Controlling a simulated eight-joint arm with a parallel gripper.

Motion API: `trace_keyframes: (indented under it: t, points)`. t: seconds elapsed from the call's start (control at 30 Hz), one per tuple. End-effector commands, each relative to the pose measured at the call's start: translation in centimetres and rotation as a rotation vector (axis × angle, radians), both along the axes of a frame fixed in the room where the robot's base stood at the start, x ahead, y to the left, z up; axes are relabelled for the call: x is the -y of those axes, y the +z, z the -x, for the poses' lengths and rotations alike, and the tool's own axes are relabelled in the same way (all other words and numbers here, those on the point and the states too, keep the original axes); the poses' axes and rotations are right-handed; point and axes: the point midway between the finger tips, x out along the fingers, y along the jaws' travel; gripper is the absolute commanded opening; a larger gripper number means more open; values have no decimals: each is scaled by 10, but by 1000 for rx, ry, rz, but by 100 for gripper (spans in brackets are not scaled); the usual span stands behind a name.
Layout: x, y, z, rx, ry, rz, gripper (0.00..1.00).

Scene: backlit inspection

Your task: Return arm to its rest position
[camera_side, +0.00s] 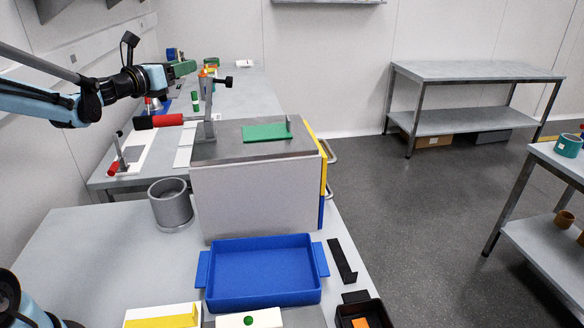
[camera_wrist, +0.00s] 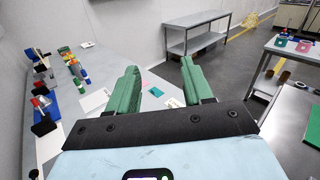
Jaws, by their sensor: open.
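My gripper (camera_side: 184,68) is at the upper left of the side view, raised well above the tables. Its green fingers point to the right. In the wrist view my gripper (camera_wrist: 160,70) shows two green fingers spread apart with nothing between them. The nearest thing to it in the side view is a toggle clamp (camera_side: 208,110) with a red handle, standing on a steel-topped box. I cannot tell the exact gap in depth.
The steel-topped box (camera_side: 250,195) carries a green plate (camera_side: 267,133). A grey cylinder (camera_side: 171,205) stands to its left and an empty blue tray (camera_side: 262,270) in front. A two-level steel table (camera_side: 470,72) stands at the back. The floor (camera_side: 400,215) between is clear.

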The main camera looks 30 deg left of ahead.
Motion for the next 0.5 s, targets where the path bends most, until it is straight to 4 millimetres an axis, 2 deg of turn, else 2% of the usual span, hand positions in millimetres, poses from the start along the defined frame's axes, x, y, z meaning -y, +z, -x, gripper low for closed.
trace_keyframes:
  t: [0.17, 0.3, 0.5]
  points:
    - [-19, 56, 27, -53, 275, -62, 51]
    - [-28, 100, 61, -38, 464, -124, 51]
    - [-30, 148, 102, 16, 635, -191, 51]
